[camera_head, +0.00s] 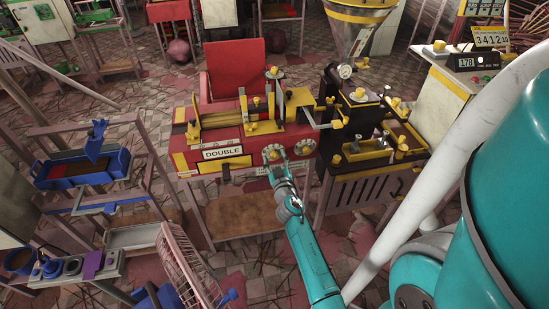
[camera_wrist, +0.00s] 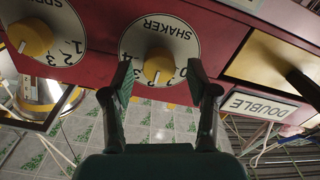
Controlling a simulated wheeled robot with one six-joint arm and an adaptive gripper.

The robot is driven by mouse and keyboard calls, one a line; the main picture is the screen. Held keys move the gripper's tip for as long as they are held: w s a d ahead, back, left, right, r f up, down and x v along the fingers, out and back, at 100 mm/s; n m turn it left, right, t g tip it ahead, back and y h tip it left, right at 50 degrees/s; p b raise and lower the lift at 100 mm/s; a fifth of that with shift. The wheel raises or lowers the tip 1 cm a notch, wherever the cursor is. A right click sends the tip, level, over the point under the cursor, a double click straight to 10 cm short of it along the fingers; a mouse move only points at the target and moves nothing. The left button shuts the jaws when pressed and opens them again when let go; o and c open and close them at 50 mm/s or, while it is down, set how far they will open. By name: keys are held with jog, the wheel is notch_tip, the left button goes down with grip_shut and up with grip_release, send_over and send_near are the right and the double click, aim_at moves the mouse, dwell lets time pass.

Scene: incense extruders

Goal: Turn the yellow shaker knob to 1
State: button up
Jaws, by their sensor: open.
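The yellow shaker knob (camera_wrist: 158,65) sits at the middle of a white round dial marked SHAKER on the red machine front, seen upside down in the wrist view. A light pointer mark on the knob faces the lower edge of the dial. A 4 shows at the dial's left and a 0 at its right; the number at the pointer is not clear. My gripper (camera_wrist: 160,82) is open, with one finger on each side of the knob and a visible gap to each. In the head view my gripper (camera_head: 276,170) is at the dial and partly covers it.
A second dial with a yellow knob (camera_wrist: 31,39) is beside the shaker dial. A DOUBLE label (camera_wrist: 262,106) and a yellow panel (camera_wrist: 270,62) are on the other side. A dark machine (camera_head: 375,160) with yellow parts stands right of the red machine (camera_head: 195,160).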

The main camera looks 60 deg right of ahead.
jog(key=shift+w+d, duration=0.25)
jog(key=shift+d, duration=0.05)
grip_shut()
jog(key=shift+n, duration=0.3)
jog(key=shift+w+a+f+n, duration=0.1)
jog(key=shift+n, duration=3.1)
